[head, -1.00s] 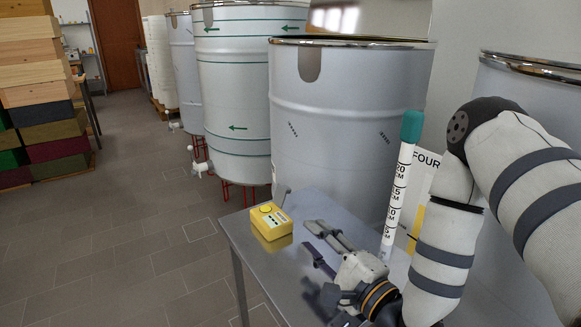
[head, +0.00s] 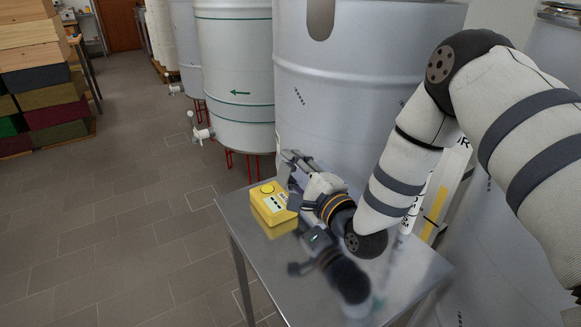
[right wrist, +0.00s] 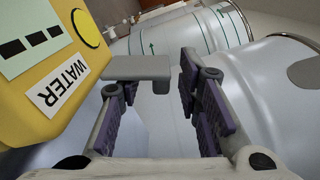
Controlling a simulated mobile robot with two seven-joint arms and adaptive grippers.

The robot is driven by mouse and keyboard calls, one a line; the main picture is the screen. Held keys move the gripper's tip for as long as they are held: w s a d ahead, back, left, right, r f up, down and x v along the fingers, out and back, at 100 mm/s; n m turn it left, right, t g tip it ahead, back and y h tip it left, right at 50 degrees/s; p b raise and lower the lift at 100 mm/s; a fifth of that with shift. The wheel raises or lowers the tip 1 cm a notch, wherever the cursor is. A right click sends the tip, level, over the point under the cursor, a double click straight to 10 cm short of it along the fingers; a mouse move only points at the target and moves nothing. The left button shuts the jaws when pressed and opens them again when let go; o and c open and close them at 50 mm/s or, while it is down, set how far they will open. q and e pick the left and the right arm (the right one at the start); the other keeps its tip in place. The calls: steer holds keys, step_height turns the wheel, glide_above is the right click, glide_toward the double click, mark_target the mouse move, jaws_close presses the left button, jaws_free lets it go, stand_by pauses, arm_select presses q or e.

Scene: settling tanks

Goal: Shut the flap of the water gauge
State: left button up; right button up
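The water gauge (head: 269,206) is a yellow box with a round yellow button, standing on the metal table. Its WATER label and dark display bars show large at the left of the right wrist view (right wrist: 56,92). A grey plate (right wrist: 138,67), which looks like its flap, sticks out beside the box, across the left finger's tip in that view. My right gripper (head: 291,180) is at the box's right side, fingers apart; in the wrist view (right wrist: 156,75) nothing is clamped between them. Contact between finger and plate cannot be told. My left gripper is not in view.
The metal table (head: 400,285) has free room at its front right. A white measuring tube (head: 412,212) stands behind my right arm. A large grey tank (head: 350,95) rises close behind the table. Stacked wooden boxes (head: 40,100) are far left.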

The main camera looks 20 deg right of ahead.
steer(key=shift+w, duration=0.2)
jaws_close()
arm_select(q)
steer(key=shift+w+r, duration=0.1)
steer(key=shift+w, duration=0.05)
arm_select(e)
steer(key=shift+r, duration=0.1)
steer(key=shift+s+a+r+n+p, duration=0.1)
steer(key=shift+a+r+n+p, duration=0.25)
steer(key=shift+n, duration=0.55)
steer(key=shift+a+r+n+p, duration=0.1)
steer(key=shift+a+n+p, duration=0.1)
steer(key=shift+n, duration=0.35)
steer(key=shift+a+r+n+p, duration=0.1)
steer(key=shift+a+n+p, duration=0.1)
steer(key=shift+n, duration=0.35)
steer(key=shift+a+n, duration=0.15)
steer(key=shift+n, duration=0.45)
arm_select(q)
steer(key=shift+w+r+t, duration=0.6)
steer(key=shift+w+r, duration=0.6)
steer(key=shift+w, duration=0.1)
arm_select(e)
steer(key=shift+s+a+n, duration=0.1)
steer(key=shift+a+n, duration=0.25)
steer(key=shift+n, duration=0.45)
